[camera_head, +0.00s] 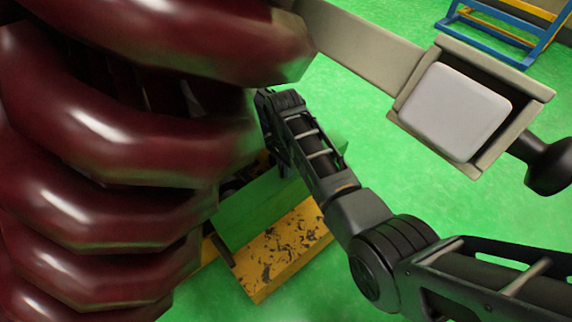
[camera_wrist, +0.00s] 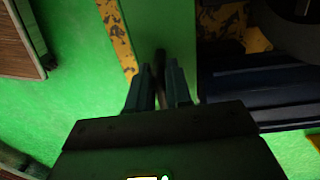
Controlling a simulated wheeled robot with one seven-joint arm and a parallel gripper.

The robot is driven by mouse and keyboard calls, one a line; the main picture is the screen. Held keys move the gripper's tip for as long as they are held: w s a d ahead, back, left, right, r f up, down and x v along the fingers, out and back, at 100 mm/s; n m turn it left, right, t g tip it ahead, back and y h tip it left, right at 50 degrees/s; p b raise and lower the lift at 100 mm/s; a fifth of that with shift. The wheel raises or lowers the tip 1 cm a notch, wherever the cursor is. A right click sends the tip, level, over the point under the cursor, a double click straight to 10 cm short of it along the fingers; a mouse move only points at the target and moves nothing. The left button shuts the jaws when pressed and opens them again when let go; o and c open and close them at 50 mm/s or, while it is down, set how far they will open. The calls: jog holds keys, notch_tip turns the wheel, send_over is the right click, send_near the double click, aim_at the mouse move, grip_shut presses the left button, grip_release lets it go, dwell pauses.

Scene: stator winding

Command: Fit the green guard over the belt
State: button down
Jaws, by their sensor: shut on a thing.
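The green guard (camera_head: 262,207) is a box-like cover beside a scuffed yellow base in the head view. In the wrist view the guard (camera_wrist: 158,22) shows as a flat green face with a dark handle (camera_wrist: 160,62) standing out from it. My gripper (camera_wrist: 160,82) has its two fingers on either side of this handle and is shut on it. In the head view my gripper (camera_head: 279,160) is at the far upper end of the guard, partly hidden behind my wrist. I cannot make out the belt; the guard and the dark red coils cover much of that area.
Large dark red coils (camera_head: 100,150) fill the left of the head view, close to the guard. The scuffed yellow base (camera_head: 282,250) lies at the guard's lower right. A beige frame with a grey block (camera_head: 455,112) is at upper right. Open green floor (camera_head: 400,190) lies between.

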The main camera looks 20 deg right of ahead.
jog(key=shift+f+b, duration=0.5)
jog(key=shift+f, duration=0.35)
dwell(0.7)
jog(key=c, duration=1)
grip_release()
jog(key=shift+o, duration=0.2)
jog(key=shift+f, duration=0.1)
notch_tip(320, 180, up, 8)
jog(key=p, duration=0.2)
jog(key=shift+w+p, duration=0.15)
jog(key=shift+p, duration=0.25)
